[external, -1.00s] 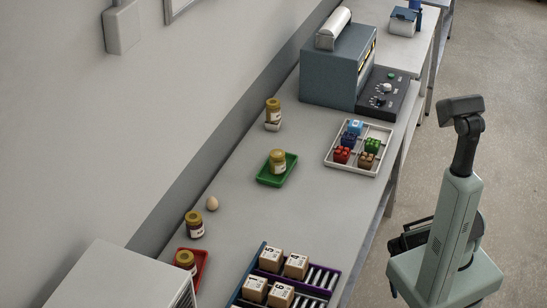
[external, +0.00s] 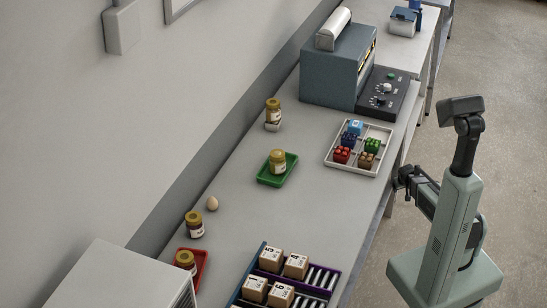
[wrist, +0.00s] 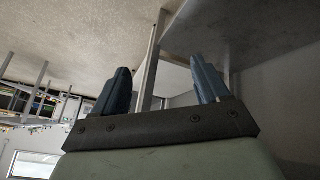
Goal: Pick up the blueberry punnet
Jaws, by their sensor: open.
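A dark blue punnet (external: 348,140), which looks like the blueberry one, sits in the pale compartmented tray (external: 332,160) on the bench. It is small in the external view, and its contents cannot be made out. Light blue, red, green and brown punnets sit around it in the same tray. My gripper (external: 402,180) is beside the bench's right edge, to the right of and apart from the tray. In the wrist view my gripper (wrist: 163,80) has its two blue fingers spread with nothing between them. The punnet is not visible there.
A blue-grey machine with a control panel (external: 386,92) stands behind the tray. A green tray with a jar (external: 277,162) is to its left. A crate of numbered boxes (external: 271,259) is at the front. Bare bench lies between the tray and the crate.

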